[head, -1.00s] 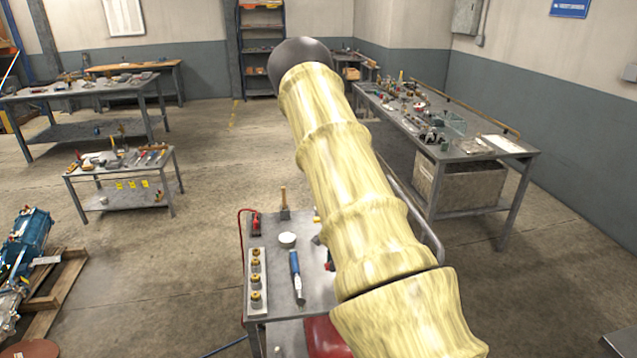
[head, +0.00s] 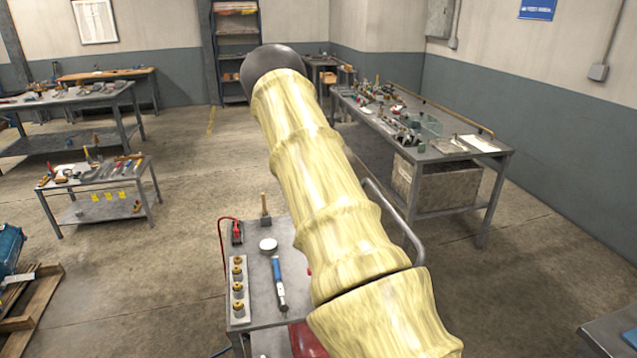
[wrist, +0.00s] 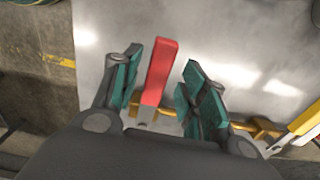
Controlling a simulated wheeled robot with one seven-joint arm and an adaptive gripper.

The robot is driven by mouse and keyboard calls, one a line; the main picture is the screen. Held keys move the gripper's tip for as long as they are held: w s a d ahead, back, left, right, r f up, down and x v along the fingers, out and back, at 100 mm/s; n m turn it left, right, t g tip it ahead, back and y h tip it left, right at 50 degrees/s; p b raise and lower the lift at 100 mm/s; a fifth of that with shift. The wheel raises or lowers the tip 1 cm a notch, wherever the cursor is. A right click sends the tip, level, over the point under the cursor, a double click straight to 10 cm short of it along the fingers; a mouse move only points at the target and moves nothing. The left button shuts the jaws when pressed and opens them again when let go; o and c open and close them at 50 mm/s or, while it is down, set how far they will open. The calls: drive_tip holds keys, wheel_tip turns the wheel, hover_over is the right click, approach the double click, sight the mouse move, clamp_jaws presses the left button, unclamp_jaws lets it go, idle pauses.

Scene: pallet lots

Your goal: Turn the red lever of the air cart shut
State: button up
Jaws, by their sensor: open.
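The red lever (wrist: 160,70) stands between the two teal-padded fingers of my gripper (wrist: 163,62) in the wrist view. The gripper is open, with a gap seen between the lever and the right finger; the left finger is closer to it. A brass-coloured bar (wrist: 172,113) crosses behind the lever's lower end. A grey metal surface lies behind. In the head view the cart (head: 260,300) is partly covered by my arm, and my gripper and the lever cannot be made out there.
The cart top carries a blue-handled tool (head: 278,280), a strip of brass fittings (head: 238,290), a white round item (head: 268,245) and a red item with a hose (head: 237,232). A yellow-and-red handle (wrist: 305,122) is right of my gripper. A long workbench (head: 430,150) stands beyond the cart.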

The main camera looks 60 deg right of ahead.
wheel_tip(320, 180, up, 12)
idle(0.6)
drive_tip(key=shift+f, duration=0.1)
idle(0.4)
